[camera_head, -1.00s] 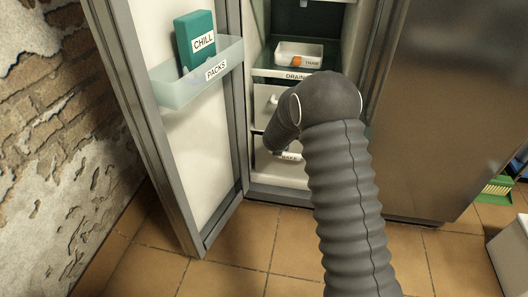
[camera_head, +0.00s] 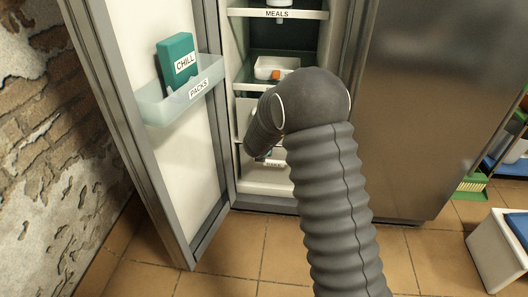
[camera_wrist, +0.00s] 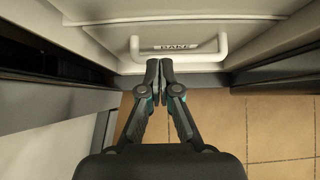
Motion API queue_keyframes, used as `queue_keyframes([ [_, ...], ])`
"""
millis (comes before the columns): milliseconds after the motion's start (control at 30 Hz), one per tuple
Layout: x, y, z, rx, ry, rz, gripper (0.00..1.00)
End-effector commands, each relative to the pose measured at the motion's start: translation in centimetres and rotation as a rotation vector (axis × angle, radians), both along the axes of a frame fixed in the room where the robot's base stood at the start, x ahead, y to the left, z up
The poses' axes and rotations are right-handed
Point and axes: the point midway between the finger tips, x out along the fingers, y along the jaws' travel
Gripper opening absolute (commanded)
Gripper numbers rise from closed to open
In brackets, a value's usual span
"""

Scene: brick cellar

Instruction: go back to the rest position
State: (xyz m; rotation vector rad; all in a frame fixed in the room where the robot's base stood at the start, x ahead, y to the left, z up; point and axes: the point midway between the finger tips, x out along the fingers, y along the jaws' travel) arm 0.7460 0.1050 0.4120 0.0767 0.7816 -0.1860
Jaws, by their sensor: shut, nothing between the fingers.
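My gripper (camera_wrist: 160,72) shows in the wrist view with its two dark fingertips together and nothing between them. It is just in front of a white drawer (camera_wrist: 110,40) with a white bar handle (camera_wrist: 222,46) and a "BAKE" label. The fingertips lie near the lower side of the handle in the picture; I cannot tell whether they touch it. In the head view my grey ribbed arm reaches into the open fridge and hides the gripper and part of the drawers. The drawer front (camera_head: 268,180) shows low in the fridge and looks shut.
The fridge door (camera_head: 140,140) stands open at left, its bin (camera_head: 160,108) holding a teal chill pack (camera_head: 178,62). A tray (camera_head: 266,68) with an orange item and a "MEALS" shelf (camera_head: 300,14) are above. A steel door (camera_head: 420,120) is at right. Tiled floor (camera_head: 240,262) is free in front.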

Motion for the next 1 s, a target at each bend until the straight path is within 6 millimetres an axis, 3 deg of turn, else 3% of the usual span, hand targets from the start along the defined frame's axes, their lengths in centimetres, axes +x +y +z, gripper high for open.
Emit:
queue_keyframes([
  [300,-0.6,0.1,0.7,-0.016,0.004,0.015,0.00],
  [467,-0.7,1.2,0.4,-0.111,0.043,0.189,0.00],
  [567,-1.6,3.0,-0.6,-0.226,0.087,0.439,0.00],
  [667,-3.8,4.8,-2.3,-0.353,0.139,0.741,0.00],
  [733,-5.7,6.0,-2.4,-0.443,0.151,0.959,0.00],
  [867,-9.8,7.3,-0.6,-0.616,0.135,1.369,0.00],
  [1000,-15.1,7.2,3.0,-0.819,0.072,1.797,0.00],
])
